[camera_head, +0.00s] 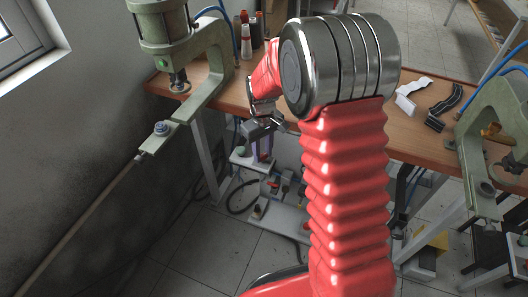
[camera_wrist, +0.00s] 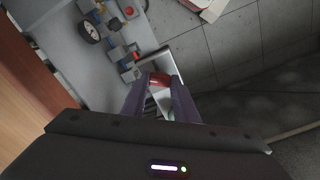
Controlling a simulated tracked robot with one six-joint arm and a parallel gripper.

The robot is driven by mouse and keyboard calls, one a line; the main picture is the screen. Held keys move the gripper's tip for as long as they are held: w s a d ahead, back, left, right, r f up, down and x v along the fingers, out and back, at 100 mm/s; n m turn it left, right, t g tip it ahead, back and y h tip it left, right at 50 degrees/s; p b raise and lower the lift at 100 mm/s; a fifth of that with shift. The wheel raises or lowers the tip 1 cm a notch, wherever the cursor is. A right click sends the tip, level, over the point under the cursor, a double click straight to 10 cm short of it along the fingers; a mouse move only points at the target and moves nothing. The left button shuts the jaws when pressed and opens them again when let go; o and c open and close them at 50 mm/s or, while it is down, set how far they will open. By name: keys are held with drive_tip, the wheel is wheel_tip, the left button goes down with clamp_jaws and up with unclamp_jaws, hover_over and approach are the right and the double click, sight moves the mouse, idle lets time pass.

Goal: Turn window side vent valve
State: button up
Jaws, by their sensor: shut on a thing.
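A small red valve handle (camera_wrist: 160,79) shows between my fingertips in the wrist view. My gripper (camera_wrist: 161,92) is shut on it, one dark finger on each side. Part of the handle is hidden by the fingers, so its turn angle is hard to tell. In the head view my gripper (camera_head: 263,152) points down just in front of the workbench edge, over the pneumatic board (camera_head: 285,215) below the bench. The handle itself cannot be made out there. My red arm hides part of the board.
The wooden workbench (camera_head: 420,135) carries a green press (camera_head: 211,75) on the window side and another green press (camera_head: 503,98) at the right. The window (camera_head: 18,28) is at the upper left. A round gauge (camera_wrist: 88,32) and fittings lie close to my gripper.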

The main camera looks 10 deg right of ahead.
sight(263, 155)
drive_tip(key=n, duration=0.6)
drive_tip(key=shift+s+n, duration=0.1)
drive_tip(key=shift+n, duration=0.2)
idle(0.4)
drive_tip(key=o, duration=1.1)
drive_tip(key=shift+c, duration=0.2)
wheel_tip(263, 155, up, 14)
drive_tip(key=shift+f, duration=0.15)
